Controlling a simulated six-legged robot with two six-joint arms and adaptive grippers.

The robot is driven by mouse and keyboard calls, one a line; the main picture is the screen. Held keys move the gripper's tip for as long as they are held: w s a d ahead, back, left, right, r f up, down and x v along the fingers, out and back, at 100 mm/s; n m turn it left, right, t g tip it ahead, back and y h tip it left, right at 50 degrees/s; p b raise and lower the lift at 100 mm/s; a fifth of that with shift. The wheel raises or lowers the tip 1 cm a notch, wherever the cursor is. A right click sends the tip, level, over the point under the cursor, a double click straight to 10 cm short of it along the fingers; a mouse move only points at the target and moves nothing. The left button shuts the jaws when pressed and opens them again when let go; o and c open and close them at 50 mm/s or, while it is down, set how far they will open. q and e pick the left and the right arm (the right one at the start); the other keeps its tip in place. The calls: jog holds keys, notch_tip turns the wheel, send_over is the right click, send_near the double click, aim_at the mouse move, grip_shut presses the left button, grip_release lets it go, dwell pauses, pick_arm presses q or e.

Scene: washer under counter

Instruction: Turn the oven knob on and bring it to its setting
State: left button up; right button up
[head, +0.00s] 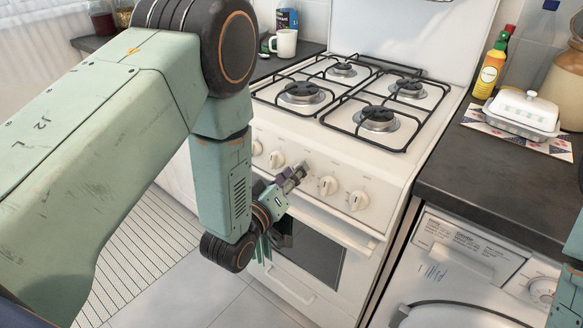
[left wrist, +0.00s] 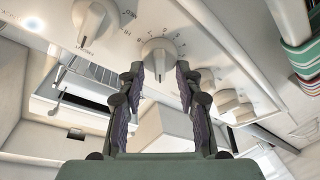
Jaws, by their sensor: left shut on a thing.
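The white cooker (head: 310,195) has a row of cream knobs along its sloped front panel. My left gripper (head: 292,178) is at the middle of this row, with its fingers at the panel, and covers the knob there. In the left wrist view, the oven knob (left wrist: 160,52) has printed marks around it and sits between the fingertips of my left gripper (left wrist: 160,72). The gripper is shut on it, one finger on each side. A dark line shows low on the knob; its exact setting is too small to read. My right gripper is not in view.
Other knobs stand close on both sides, one to the left (head: 276,160) and one to the right (head: 328,186). The oven door handle (head: 345,233) runs below. A washer (head: 470,270) is under the dark counter (head: 500,165) at right. The floor in front is clear.

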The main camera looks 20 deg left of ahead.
pick_arm(q)
jog(key=shift+n+p, duration=0.3)
jog(key=shift+n, duration=0.3)
jog(key=o, duration=1.2)
jog(key=shift+f, duration=0.1)
jog(key=shift+c, duration=0.2)
jog(key=shift+s, duration=0.1)
jog(key=s+a, duration=0.1)
jog(key=s, duration=0.6)
jog(key=shift+r, duration=0.3)
jog(key=shift+s+a, duration=0.1)
jog(key=shift+c, duration=0.5)
grip_shut()
